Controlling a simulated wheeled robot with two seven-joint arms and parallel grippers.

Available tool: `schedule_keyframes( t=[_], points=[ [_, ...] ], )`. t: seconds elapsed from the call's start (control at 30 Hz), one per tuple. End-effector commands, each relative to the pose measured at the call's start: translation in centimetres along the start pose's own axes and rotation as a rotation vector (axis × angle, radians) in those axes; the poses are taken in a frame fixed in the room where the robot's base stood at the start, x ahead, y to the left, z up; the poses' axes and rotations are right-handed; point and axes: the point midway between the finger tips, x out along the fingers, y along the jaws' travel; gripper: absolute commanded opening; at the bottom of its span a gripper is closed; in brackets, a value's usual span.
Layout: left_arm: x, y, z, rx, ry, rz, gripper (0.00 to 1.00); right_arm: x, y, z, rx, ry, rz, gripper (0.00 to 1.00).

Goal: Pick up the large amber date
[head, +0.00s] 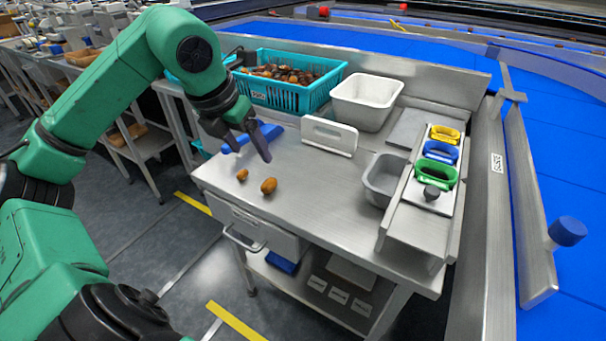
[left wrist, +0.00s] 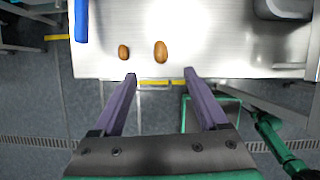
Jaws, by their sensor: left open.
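The large amber date (head: 268,186) lies on the steel table near its front left edge; it also shows in the left wrist view (left wrist: 160,52). A smaller brown-amber date (head: 242,175) lies just to its left, and in the left wrist view (left wrist: 123,51) it is left of the large one. My left gripper (head: 250,150) is open and empty above the table, apart from both dates. In the left wrist view its fingertips (left wrist: 160,74) point toward the large date, which lies beyond them, between their lines. My right gripper is not in view.
A blue bar (left wrist: 81,20) lies on the table (head: 320,190), partly behind my left gripper in the head view. A teal crate of dates (head: 285,95), a white bin (head: 365,100), a white upright board (head: 328,136) and a grey tub (head: 380,185) stand farther back and right.

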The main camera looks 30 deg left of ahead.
Motion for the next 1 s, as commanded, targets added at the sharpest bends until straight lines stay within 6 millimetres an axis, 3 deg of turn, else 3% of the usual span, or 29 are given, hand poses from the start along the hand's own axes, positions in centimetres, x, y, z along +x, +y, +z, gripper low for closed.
schedule_keyframes(
  t=[0.3, 0.57, 0.7, 0.97, 1.0],
  points=[
    [7.1, -0.1, 0.0, 0.000, 0.008, -0.004, 0.76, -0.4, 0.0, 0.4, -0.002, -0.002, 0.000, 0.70],
    [10.1, 0.0, 0.4, -0.001, 0.006, -0.005, 0.76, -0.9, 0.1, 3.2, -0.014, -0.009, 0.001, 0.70],
    [13.0, 0.0, 0.6, -0.003, 0.004, -0.010, 0.76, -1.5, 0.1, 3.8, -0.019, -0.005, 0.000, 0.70],
    [14.2, 0.1, 0.5, 0.000, 0.004, -0.005, 0.76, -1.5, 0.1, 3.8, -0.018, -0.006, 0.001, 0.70],
    [14.2, 0.1, 0.5, 0.000, 0.004, -0.005, 0.72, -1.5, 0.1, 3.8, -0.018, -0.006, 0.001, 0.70]
  ],
)
